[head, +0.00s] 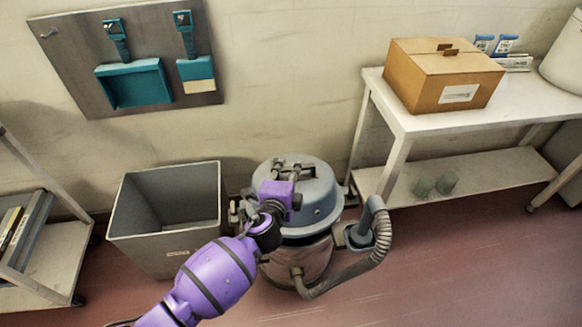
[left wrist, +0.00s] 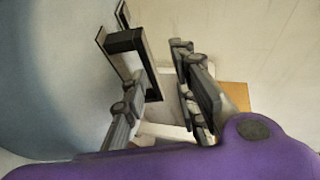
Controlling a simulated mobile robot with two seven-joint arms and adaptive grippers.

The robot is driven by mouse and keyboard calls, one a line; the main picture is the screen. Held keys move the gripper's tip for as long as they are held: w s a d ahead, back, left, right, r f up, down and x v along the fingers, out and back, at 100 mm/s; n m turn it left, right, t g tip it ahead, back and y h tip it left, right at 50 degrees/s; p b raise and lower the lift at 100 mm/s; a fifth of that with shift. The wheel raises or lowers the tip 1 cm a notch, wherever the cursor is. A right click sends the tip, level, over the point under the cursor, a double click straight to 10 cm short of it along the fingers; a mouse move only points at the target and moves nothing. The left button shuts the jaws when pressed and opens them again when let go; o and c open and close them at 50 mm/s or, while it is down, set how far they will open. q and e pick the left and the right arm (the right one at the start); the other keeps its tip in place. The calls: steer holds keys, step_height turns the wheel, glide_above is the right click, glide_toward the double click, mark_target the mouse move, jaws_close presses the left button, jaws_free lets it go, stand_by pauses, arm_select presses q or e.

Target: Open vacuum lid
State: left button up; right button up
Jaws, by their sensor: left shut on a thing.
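The vacuum (head: 300,265) stands on the floor near the wall, with a round grey lid (head: 320,200) on top. I see no clear gap between lid and drum, but my arm hides part of the rim. My purple left gripper (head: 290,165) is over the lid's top, shut on the lid handle. In the left wrist view the dark bracket-shaped handle (left wrist: 126,41) stands out from the lid's grey surface (left wrist: 40,75). The gripper's two fingers (left wrist: 160,90) lie either side of it; the exact contact is hard to see. My right gripper is not in view.
A grey open bin (head: 135,225) stands close at the vacuum's left. A ribbed hose (head: 362,262) curves along its right side. A white table (head: 415,122) with a cardboard box (head: 430,75) is at the right, a shelf cart (head: 60,255) at the far left. Floor at front right is clear.

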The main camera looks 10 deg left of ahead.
arm_select(q)
steer(key=shift+s+r+p, duration=0.4)
steer(key=shift+s+r, duration=0.3)
steer(key=shift+s, duration=0.35)
steer(key=shift+p+v, duration=0.45)
steer(key=shift+v, duration=0.8)
steer(key=shift+s+f, duration=0.15)
steer(key=shift+f, duration=0.1)
